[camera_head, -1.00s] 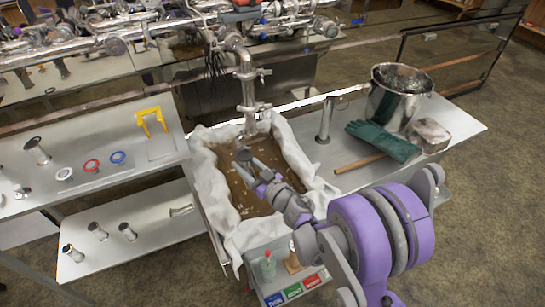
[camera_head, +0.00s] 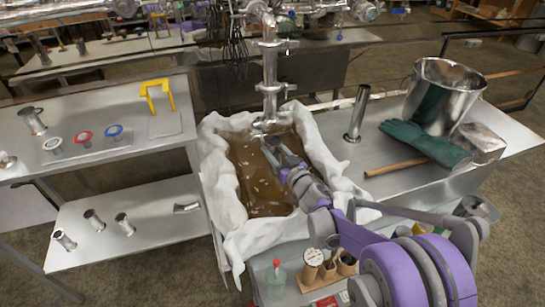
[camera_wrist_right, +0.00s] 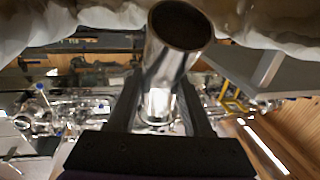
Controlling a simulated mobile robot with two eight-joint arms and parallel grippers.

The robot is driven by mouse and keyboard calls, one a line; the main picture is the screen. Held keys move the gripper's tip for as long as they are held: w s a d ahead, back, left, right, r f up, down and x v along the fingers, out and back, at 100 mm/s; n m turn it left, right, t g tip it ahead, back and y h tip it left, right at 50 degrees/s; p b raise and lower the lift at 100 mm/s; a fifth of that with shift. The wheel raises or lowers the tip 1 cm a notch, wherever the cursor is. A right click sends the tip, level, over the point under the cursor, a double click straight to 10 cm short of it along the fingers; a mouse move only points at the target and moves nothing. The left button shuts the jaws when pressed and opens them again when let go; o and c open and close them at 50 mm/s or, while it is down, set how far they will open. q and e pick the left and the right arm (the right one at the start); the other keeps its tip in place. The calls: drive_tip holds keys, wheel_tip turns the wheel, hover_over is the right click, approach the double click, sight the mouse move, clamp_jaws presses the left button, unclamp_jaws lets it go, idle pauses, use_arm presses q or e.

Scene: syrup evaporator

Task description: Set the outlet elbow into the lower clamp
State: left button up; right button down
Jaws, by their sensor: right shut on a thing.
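My right gripper (camera_head: 282,152) reaches in from the lower right over the lined tub. It is shut on the shiny steel outlet elbow (camera_head: 268,126), held just below the vertical steel pipe. In the right wrist view the elbow's round open end (camera_wrist_right: 178,26) points at the camera, and its tube stands between my two dark fingers (camera_wrist_right: 160,108). The lower clamp (camera_head: 275,88) sits on the vertical pipe above the elbow. I cannot tell whether the elbow touches the pipe end. My left gripper is not in view.
The tub (camera_head: 212,165) has a white cloth liner and brown liquid. On the right bench stand a steel tube (camera_head: 357,115), a bucket (camera_head: 442,92) and green gloves (camera_head: 425,142). Left shelves hold several fittings, coloured rings and a yellow frame (camera_head: 157,92).

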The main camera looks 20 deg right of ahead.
drive_tip(key=shift+w+a+f+b, duration=0.2)
drive_tip(key=shift+w+f+b, duration=0.1)
drive_tip(key=shift+w+b, duration=0.2)
drive_tip(key=w+d+r, duration=0.1)
drive_tip(key=w, duration=0.6)
drive_tip(key=shift+w+d, duration=0.3)
drive_tip(key=shift+r, duration=0.1)
idle(0.7)
drive_tip(key=shift+w+d, duration=0.1)
drive_tip(key=shift+w, duration=0.3)
idle(1.0)
drive_tip(key=shift+c, duration=0.4)
unclamp_jaws()
